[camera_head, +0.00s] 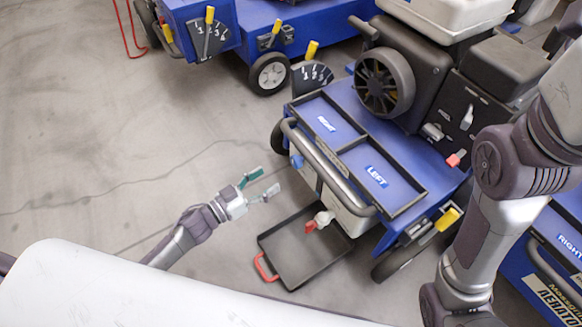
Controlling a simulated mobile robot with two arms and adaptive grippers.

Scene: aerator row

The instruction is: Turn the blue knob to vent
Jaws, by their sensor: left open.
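A small blue knob (297,161) shows on the front left of the nearest blue machine, just below its curved grey handle bar. Its pointer and any vent marking are too small to read. My left gripper (266,182) is open and empty, to the left of and a little below the knob in the picture. Its fingers point toward the machine and are apart from the knob. My right arm (487,210) crosses the right side of the picture; its gripper is out of view.
A dark tray (300,272) with a red handle lies on the floor below a white valve with a red lever (311,227). Other blue machines stand behind and at right. Floor at left is clear.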

